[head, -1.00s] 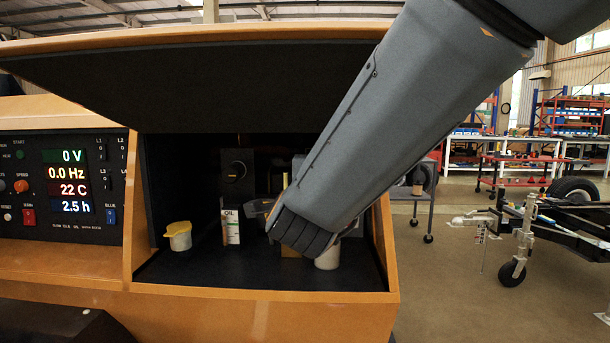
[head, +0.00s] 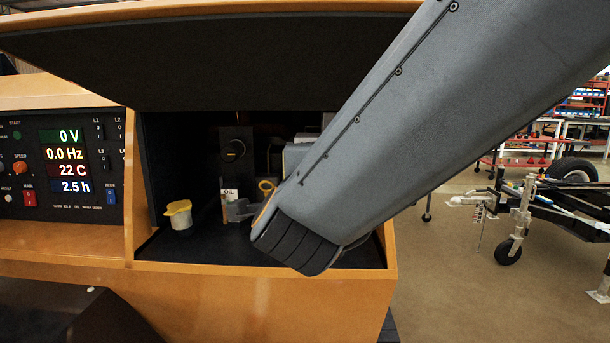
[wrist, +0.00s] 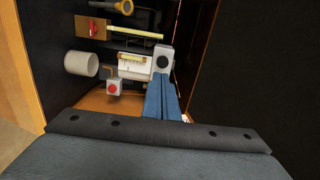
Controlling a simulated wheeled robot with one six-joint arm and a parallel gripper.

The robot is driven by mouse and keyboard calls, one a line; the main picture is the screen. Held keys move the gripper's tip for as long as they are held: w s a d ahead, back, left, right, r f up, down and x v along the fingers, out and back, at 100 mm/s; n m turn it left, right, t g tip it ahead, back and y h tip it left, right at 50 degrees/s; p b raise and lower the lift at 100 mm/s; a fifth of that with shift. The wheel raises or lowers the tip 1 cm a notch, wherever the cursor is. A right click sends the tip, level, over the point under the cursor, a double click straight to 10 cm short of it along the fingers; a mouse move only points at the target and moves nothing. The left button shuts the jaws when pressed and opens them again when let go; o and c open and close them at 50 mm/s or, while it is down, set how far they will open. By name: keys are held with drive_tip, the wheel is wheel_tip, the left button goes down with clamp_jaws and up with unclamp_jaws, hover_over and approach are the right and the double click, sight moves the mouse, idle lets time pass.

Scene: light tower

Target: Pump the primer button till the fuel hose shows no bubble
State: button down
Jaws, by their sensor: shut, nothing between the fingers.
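In the wrist view my gripper (wrist: 161,80) has its two blue fingers together, with nothing between them. Its tips are at the lower edge of a pale block with a round black face (wrist: 162,62); I cannot tell whether they touch. A small pale block with a red round button (wrist: 113,88) sits left of the fingers. A pale-framed, yellowish clear piece (wrist: 134,66) lies between them. I cannot tell which part is the primer button, nor make out a fuel hose or bubble. In the head view my arm hides the bay's right part.
The open bay holds a yellow-capped pale container (head: 179,214) and an OIL-labelled part (head: 229,195). A yellow ring (head: 267,186) is near my arm. The control panel (head: 62,165) stands left.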

drive_tip(key=s+f+n+g+y, duration=0.2)
drive_tip(key=f+n+g, duration=0.2)
drive_tip(key=f+n, duration=0.3)
drive_tip(key=s+f+n+g+y, duration=0.25)
drive_tip(key=f+n+g, duration=0.25)
drive_tip(key=f, duration=0.4)
drive_tip(key=s+d+f+n+g+h, duration=0.2)
drive_tip(key=s+d+f+n+g, duration=0.2)
drive_tip(key=s+d+f, duration=0.3)
drive_tip(key=s+d+n+g+h+p, duration=0.1)
drive_tip(key=s+d+n+g+h, duration=0.1)
drive_tip(key=s+d+n+g, duration=0.45)
drive_tip(key=s+d+r+m+t+p, duration=0.1)
drive_tip(key=s+d+r+m+p, duration=0.3)
drive_tip(key=p, duration=0.8)
drive_tip(key=shift+d+r+t, duration=0.35)
drive_tip(key=shift+d+r, duration=0.55)
drive_tip(key=shift+r, duration=0.05)
drive_tip(key=shift+w+m, duration=0.1)
drive_tip(key=shift+m, duration=0.15)
